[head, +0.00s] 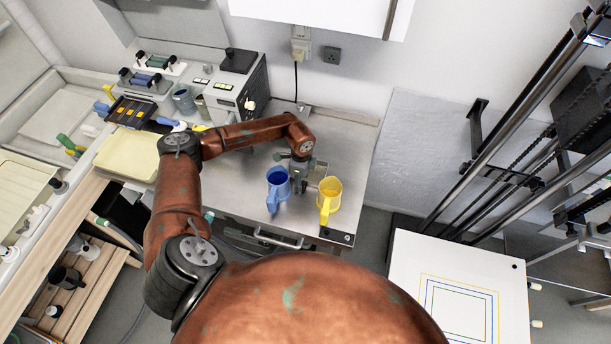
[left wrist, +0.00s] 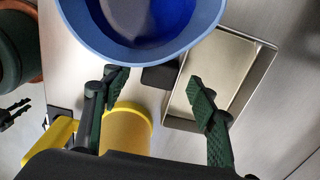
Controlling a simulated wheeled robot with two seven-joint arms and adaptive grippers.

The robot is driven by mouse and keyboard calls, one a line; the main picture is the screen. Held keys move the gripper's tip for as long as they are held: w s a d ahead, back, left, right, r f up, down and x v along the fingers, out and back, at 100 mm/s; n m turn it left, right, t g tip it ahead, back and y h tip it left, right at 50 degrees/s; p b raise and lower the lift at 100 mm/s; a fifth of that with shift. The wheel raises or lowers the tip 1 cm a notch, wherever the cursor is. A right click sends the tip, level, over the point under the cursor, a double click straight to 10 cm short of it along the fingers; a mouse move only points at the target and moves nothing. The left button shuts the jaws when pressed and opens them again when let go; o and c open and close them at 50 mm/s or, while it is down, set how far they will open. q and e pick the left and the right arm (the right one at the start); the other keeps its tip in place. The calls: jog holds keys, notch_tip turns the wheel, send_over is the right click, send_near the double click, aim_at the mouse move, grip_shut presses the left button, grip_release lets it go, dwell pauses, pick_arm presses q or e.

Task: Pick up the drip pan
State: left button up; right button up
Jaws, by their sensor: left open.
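The drip pan, which I take to be the shallow rectangular metal tray (left wrist: 236,68), lies on the steel bench in the left wrist view, right of centre. My left gripper (left wrist: 157,88) is open above the bench, with nothing between its fingers. Its right finger covers part of the pan's left side in that view; I cannot tell the height between them. In the head view my left gripper (head: 302,182) is over the bench's right part, between two jugs, and largely hides the pan. My right gripper is not in view.
A blue jug (head: 278,185) and a yellow jug (head: 329,195) stand close on either side of my gripper. The blue jug (left wrist: 150,50) and yellow jug (left wrist: 127,130) also show near the fingers in the wrist view. A grey machine (head: 236,88) stands at the back.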

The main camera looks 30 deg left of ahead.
pick_arm(q)
jog(key=shift+f, duration=1.25)
jog(key=shift+c, duration=0.7)
grip_shut()
